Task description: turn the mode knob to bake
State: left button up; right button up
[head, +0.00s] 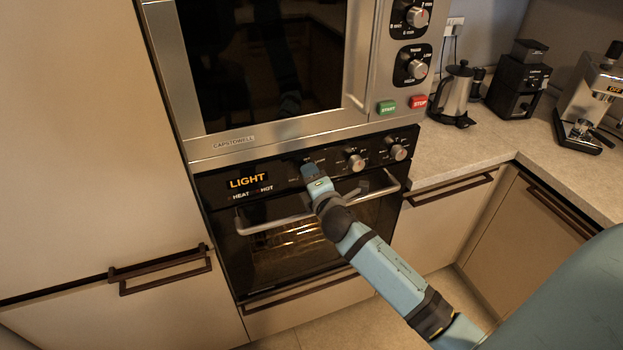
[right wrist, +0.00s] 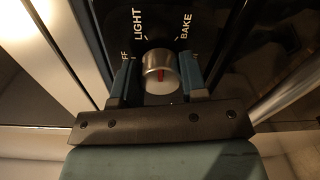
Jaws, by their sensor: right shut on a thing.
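The mode knob (right wrist: 157,72) is a small silver cylinder with a red mark, seen in the right wrist view between the two fingers. The mark runs roughly up and down in that view. The word LIGHT is printed up and left of the knob, BAKE up and right. My right gripper (right wrist: 158,80) is shut on the knob, one finger on each side. In the head view the right gripper (head: 311,172) is at the oven's control panel (head: 280,172) and hides this knob. The oven display (head: 247,181) reads LIGHT. My left gripper is not in view.
Two other silver knobs (head: 356,162) (head: 398,152) sit to the right on the panel. The oven door handle (head: 275,226) runs just below my gripper. A microwave (head: 250,141) is above. A kettle (head: 457,92) and coffee machines stand on the right counter.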

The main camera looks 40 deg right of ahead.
jog(key=m, duration=0.3)
jog(key=shift+m, duration=1.7)
jog(key=o, duration=0.9)
jog(key=shift+s, duration=0.1)
jog(key=shift+b+v, duration=1)
jog(key=shift+v, duration=5.8)
